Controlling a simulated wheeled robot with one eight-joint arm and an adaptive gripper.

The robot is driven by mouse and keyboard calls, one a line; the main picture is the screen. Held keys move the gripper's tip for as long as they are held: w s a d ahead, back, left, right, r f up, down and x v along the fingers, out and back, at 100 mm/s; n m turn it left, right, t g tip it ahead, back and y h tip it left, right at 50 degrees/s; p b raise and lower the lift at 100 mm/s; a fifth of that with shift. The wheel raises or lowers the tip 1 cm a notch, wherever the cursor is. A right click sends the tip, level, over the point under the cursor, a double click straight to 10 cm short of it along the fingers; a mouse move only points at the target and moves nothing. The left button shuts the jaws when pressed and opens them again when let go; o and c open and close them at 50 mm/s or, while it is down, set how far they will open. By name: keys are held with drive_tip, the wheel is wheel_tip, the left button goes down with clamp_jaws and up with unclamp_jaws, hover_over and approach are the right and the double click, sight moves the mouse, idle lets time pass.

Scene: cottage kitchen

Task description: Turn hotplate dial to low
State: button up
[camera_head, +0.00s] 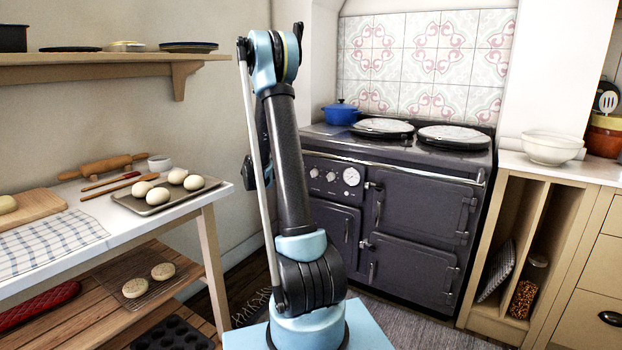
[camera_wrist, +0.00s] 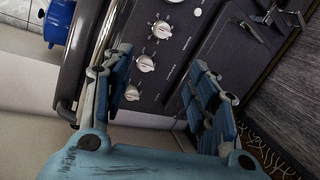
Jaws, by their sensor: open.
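The dark range cooker (camera_head: 410,215) stands against the tiled wall. In the wrist view the panel appears turned sideways, with an upper dial (camera_wrist: 161,30), a middle dial (camera_wrist: 146,63) and a lower dial (camera_wrist: 131,92) in a slanted row. My gripper (camera_wrist: 157,78) is open and empty, its blue fingers spread on either side of the lower dials. I cannot tell whether it touches them. In the head view my arm hides most of the gripper.
A front rail (camera_head: 400,163) runs along the cooker's top edge; it also shows close to one finger in the wrist view (camera_wrist: 88,55). A blue pot (camera_head: 341,113) stands on top beside two round lids (camera_head: 455,136). A baking table (camera_head: 185,203) stands at left.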

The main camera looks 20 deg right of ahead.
drive_tip(key=w+f+n+t+h, duration=0.3)
drive_tip(key=w+f+n, duration=0.1)
drive_tip(key=w+f, duration=0.5)
drive_tip(key=x, duration=1.7)
drive_tip(key=shift+w+f, duration=0.2)
drive_tip(key=shift+f, duration=0.2)
drive_tip(key=c, duration=1.1)
